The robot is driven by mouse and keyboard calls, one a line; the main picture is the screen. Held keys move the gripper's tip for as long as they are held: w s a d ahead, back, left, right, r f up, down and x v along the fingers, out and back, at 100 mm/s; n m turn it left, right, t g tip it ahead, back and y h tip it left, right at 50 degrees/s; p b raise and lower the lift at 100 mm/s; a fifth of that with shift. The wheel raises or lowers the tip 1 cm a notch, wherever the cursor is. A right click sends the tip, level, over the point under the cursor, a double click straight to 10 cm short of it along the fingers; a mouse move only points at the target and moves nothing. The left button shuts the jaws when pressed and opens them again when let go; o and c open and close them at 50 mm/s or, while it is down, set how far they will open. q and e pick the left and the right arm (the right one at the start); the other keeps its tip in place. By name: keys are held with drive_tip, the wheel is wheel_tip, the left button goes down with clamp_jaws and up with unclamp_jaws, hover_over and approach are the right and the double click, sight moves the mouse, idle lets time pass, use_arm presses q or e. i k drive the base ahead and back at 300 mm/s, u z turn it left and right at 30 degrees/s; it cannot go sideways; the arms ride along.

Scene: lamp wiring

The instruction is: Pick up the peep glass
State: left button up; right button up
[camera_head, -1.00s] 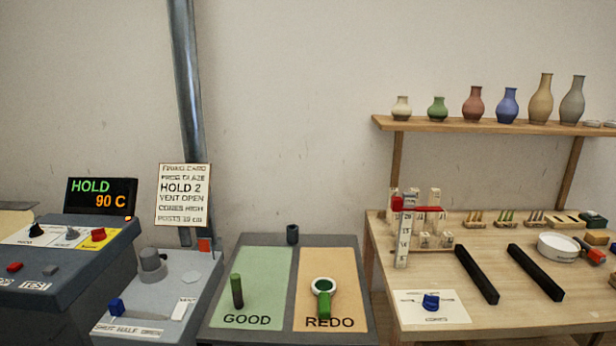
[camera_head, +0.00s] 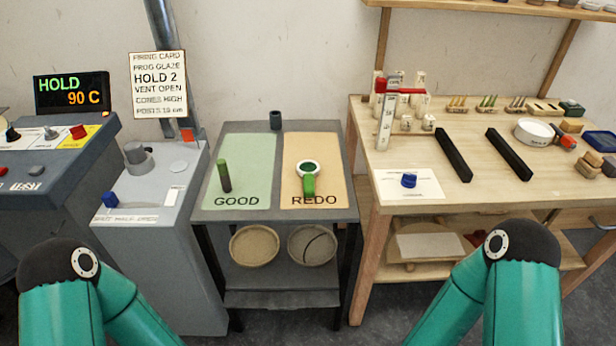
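A round white-rimmed piece with a green handle (camera_head: 308,176), which looks like the peep glass, is on the tan REDO panel (camera_head: 331,153) of the middle table. Its handle points towards the front. A small dark cup (camera_head: 275,119) stands at the table's back edge. Parts of my two teal arms show at the bottom left and bottom right. Both grippers are out of view.
Two round discs (camera_head: 254,246) lie on the shelf under the table; the right one (camera_head: 312,245) has a dark crack-like line. A grey control unit (camera_head: 165,185) stands left. The wooden bench (camera_head: 400,160) right holds black bars (camera_head: 453,155), blocks and a white dish (camera_head: 534,131).

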sight(308, 169)
drive_tip(key=z, duration=0.85)
drive_tip(key=i, duration=0.15)
drive_tip(key=u, duration=2.65)
drive_tip(key=k, duration=0.85)
drive_tip(key=z, duration=0.85)
drive_tip(key=i, duration=1.05)
drive_tip(key=z, duration=0.05)
